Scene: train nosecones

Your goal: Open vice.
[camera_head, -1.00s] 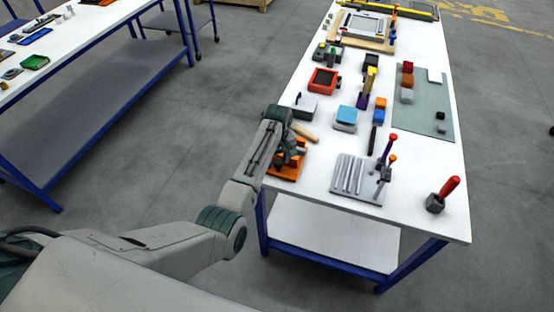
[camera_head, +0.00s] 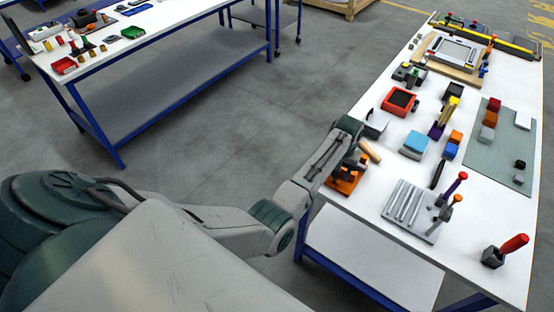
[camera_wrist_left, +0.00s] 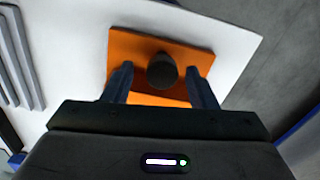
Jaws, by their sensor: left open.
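An orange device (camera_head: 343,184), which looks like the vice, sits at the near left edge of the white table. In the left wrist view its flat orange plate (camera_wrist_left: 138,48) carries a dark round knob (camera_wrist_left: 162,70). My left gripper (camera_wrist_left: 161,82) is open, with one finger on each side of the knob and visible gaps to it. In the head view my left gripper (camera_head: 350,165) covers much of the orange device, so its jaws cannot be made out. My right gripper is out of view.
A wooden handle (camera_head: 370,151) lies close beside my left gripper. A grey plate with ribs and upright clamps (camera_head: 408,206) stands to the right. A red-handled grey block (camera_head: 494,258) is near the front corner. Free white tabletop (camera_head: 375,215) lies between.

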